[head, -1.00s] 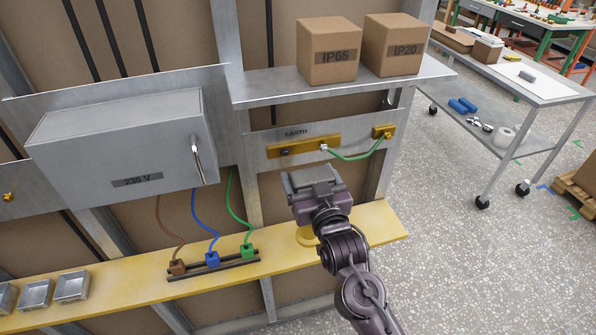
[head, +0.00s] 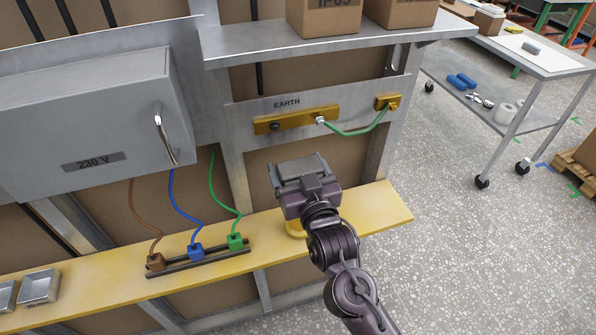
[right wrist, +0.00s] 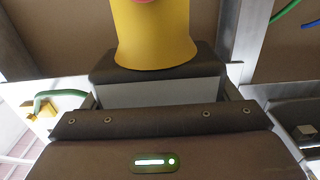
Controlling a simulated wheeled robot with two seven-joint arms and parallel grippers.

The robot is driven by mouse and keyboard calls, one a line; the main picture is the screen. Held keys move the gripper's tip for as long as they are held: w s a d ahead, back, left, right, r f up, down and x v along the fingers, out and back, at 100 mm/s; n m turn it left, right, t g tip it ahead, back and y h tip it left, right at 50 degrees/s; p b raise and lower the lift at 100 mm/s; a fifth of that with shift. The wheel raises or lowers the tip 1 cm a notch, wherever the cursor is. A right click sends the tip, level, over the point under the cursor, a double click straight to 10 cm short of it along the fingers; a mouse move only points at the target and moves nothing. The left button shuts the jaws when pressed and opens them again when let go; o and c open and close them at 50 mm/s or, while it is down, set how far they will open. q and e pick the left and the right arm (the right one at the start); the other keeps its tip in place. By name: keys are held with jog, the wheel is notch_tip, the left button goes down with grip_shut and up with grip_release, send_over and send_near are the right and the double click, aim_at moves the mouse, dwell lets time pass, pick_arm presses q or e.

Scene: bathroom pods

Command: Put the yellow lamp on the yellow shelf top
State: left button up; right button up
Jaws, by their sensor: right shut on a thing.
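The yellow lamp (right wrist: 152,38) fills the top middle of the right wrist view, a flared yellow body with a small pink-red spot at the picture's top edge. My right gripper (head: 304,178) is shut on it. In the head view the gripper hides most of the lamp; only a round yellow part (head: 294,229) shows below the gripper, over the shelf top. I cannot tell whether it touches the shelf. The yellow shelf top (head: 372,208) runs along the wall below the steel box. My left gripper is not in view.
A terminal strip with brown, blue and green plugs (head: 196,252) and metal trays (head: 38,287) stand on the shelf to the left. Above are the EARTH bar (head: 296,119) and a steel shelf (head: 240,44) with cartons. The shelf's right end is clear.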

jog(key=shift+w+f, duration=0.2)
jog(key=shift+w, duration=0.3)
jog(key=o, duration=1.3)
jog(key=shift+s, duration=0.1)
jog(key=shift+o, duration=1.2)
jog(key=shift+s+r, duration=0.1)
jog(key=shift+s, duration=0.15)
jog(key=shift+o, duration=0.4)
jog(key=shift+s, duration=0.1)
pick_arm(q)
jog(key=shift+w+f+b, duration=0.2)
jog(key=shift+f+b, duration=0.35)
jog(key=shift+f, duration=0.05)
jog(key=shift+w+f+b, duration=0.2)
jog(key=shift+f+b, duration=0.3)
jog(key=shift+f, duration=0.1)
pick_arm(e)
jog(key=v, duration=1.1)
jog(key=shift+s, duration=0.35)
jog(key=shift+d+r, duration=0.1)
